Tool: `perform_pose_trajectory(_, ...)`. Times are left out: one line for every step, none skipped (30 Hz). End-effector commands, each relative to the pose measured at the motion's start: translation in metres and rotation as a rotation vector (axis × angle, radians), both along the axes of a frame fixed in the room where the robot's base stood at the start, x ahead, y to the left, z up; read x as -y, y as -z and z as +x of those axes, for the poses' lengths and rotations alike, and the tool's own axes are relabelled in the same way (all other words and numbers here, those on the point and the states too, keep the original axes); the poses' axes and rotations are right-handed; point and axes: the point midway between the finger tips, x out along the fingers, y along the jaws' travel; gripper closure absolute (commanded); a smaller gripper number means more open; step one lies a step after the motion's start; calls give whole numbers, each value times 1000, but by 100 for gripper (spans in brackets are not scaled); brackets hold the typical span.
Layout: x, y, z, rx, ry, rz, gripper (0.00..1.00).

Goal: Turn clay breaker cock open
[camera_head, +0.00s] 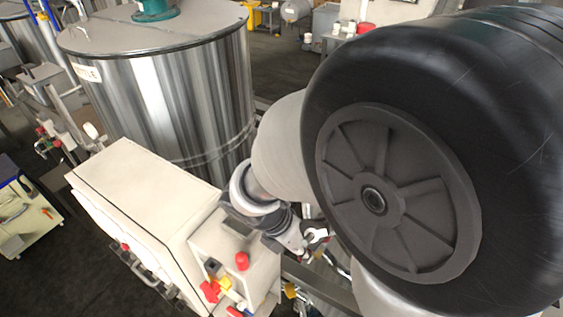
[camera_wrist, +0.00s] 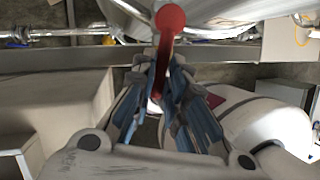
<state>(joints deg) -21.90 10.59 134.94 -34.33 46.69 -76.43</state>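A red lever with a round end (camera_wrist: 170,20) shows at the top centre of the wrist view, and I take it for the cock's handle. It runs down between the fingertips of my gripper (camera_wrist: 164,72), whose blue-padded fingers lie on either side of it. I cannot tell whether the pads press on the lever or only straddle it. The lever's lower part and the valve body are hidden. In the head view my gripper (camera_head: 306,240) is small and partly covered, beside the cream box, with a bit of red and white at its tips.
A large steel tank (camera_head: 160,90) stands behind a cream cabinet (camera_head: 140,195). Red and yellow parts (camera_head: 220,288) sit on the lower box near my arm. A metal beam (camera_wrist: 215,57) and pipe (camera_wrist: 60,33) cross behind the lever. My arm hides much of the right side.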

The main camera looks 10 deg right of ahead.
Motion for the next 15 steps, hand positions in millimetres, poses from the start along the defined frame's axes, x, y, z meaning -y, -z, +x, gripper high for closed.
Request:
perform_pose_trajectory(0, 0, 1, 1, -1, 1, 83)
perform_pose_trajectory(0, 0, 1, 1, -1, 1, 81)
perform_pose_trajectory(0, 0, 0, 1, -1, 1, 79)
perform_pose_trajectory(0, 0, 0, 1, -1, 1, 79)
perform_pose_trajectory(0, 0, 0, 1, -1, 1, 79)
perform_pose_trajectory(-1, 0, 0, 1, -1, 1, 79)
perform_pose_trajectory(-1, 0, 0, 1, -1, 1, 79)
perform_pose_trajectory(0, 0, 0, 1, -1, 1, 79)
perform_pose_trajectory(-1, 0, 0, 1, -1, 1, 79)
perform_pose_trajectory(0, 0, 0, 1, -1, 1, 79)
perform_pose_trajectory(-1, 0, 0, 1, -1, 1, 79)
perform_pose_trajectory(-1, -1, 0, 1, -1, 1, 79)
perform_pose_trajectory(-1, -2, 0, 2, -1, 2, 79)
perform_pose_trajectory(-2, -3, 1, 2, -1, 2, 79)
perform_pose_trajectory(-4, -7, 1, 4, -1, 1, 79)
